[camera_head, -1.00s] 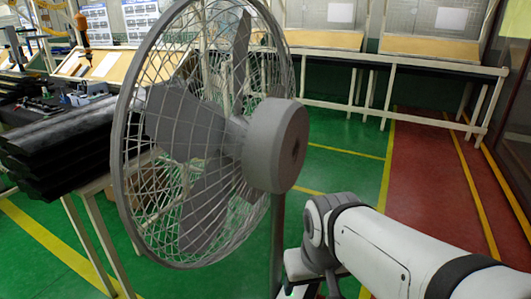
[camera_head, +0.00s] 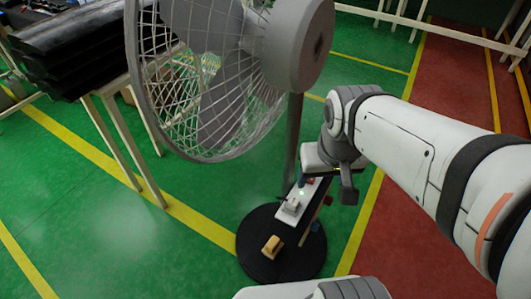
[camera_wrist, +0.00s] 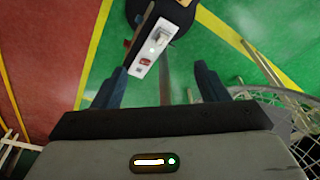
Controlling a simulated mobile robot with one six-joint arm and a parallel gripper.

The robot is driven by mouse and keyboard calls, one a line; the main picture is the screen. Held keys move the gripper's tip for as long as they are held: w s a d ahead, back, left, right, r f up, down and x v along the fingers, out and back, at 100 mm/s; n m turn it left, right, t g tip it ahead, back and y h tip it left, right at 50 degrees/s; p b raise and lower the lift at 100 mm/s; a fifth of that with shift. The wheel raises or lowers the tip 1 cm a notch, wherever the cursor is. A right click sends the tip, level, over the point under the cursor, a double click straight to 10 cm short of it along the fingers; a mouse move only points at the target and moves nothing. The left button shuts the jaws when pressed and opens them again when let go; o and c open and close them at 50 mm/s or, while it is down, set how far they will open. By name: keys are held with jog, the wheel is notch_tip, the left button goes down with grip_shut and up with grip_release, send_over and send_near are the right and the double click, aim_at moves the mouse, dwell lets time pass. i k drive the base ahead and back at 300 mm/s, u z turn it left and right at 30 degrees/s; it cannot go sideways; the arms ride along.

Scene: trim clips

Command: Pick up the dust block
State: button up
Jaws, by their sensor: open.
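In the head view, a tan block (camera_head: 272,246) lies on the black round base (camera_head: 252,262). A narrow white board (camera_head: 288,215) beside it carries a small grey piece (camera_head: 292,205) and a red piece. I cannot tell for sure which piece is the dust block. My gripper (camera_head: 325,184) is above the far end of the board, partly hidden by its own wrist. In the wrist view, my gripper (camera_wrist: 160,82) has its two dark fingers wide apart with nothing between them. The white board (camera_wrist: 148,80), grey piece (camera_wrist: 160,38) and red piece (camera_wrist: 145,62) lie ahead and below.
A large grey caged fan (camera_head: 215,90) on a pole (camera_head: 293,140) stands close to the left of my gripper. A table (camera_head: 125,140) with stacked black parts (camera_head: 70,45) is at the left. Green floor (camera_head: 110,220) with yellow lines is open around the base.

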aim_at(274, 247)
jog(key=z, duration=0.05)
jog(key=k, duration=1.05)
jog(key=u, duration=0.75)
jog(key=i, duration=0.75)
jog(key=z, duration=0.15)
